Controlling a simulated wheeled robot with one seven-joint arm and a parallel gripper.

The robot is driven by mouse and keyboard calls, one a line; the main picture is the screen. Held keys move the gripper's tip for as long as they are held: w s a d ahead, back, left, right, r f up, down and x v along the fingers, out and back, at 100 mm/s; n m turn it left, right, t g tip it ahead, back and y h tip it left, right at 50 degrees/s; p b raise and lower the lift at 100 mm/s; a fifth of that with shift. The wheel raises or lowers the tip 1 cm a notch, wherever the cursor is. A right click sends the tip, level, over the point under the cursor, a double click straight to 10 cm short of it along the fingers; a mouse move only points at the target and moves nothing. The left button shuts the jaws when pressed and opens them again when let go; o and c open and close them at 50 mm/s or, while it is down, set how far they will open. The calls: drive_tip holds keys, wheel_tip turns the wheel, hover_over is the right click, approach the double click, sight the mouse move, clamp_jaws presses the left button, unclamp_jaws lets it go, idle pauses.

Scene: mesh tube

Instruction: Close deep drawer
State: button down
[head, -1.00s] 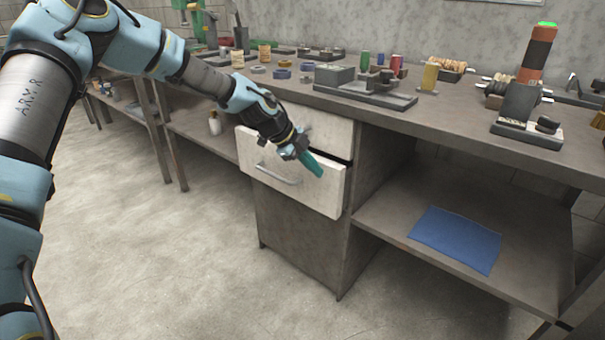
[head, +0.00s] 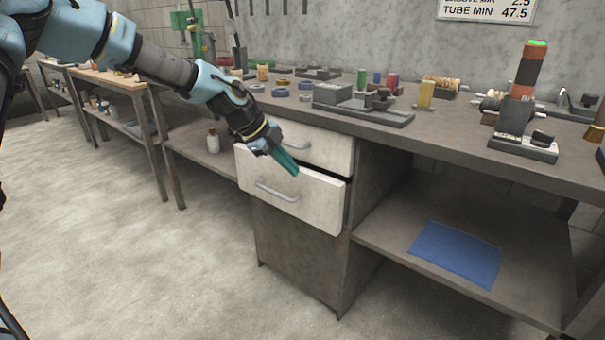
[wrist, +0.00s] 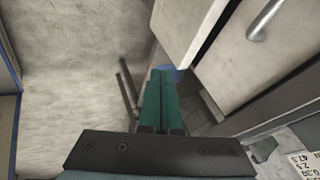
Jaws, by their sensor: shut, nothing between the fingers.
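The deep drawer (head: 318,204) is the lower of two pale drawers under the bench. It stands partly pulled out, with a dark gap above its front and a grey bar handle on it. It also shows as a pale panel in the wrist view (wrist: 183,28). The upper drawer (head: 330,152) sits further back, near the cabinet face; its handle shows in the wrist view (wrist: 265,20). My gripper (head: 294,170) has teal fingers held together and empty. It overlaps the top of the deep drawer's front in the head view; contact cannot be told.
The bench top (head: 455,135) above carries fixtures, spools and small coloured parts. A blue mat (head: 457,253) lies on the low shelf at right. A white bottle (head: 213,140) stands on the shelf at left. The floor (head: 165,265) before the drawers is clear.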

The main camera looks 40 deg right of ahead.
wheel_tip(320, 180, down, 2)
drive_tip(key=s+t, duration=0.1)
drive_tip(key=t, duration=0.1)
drive_tip(key=m+t+h+p, duration=0.1)
drive_tip(key=t+h+p, duration=0.1)
drive_tip(key=t+h, duration=0.1)
approach(321, 183)
drive_tip(key=x, duration=0.5)
drive_tip(key=shift+a+f, duration=0.15)
drive_tip(key=shift+f, duration=0.15)
drive_tip(key=shift+w+d, duration=0.15)
drive_tip(key=shift+d, duration=0.35)
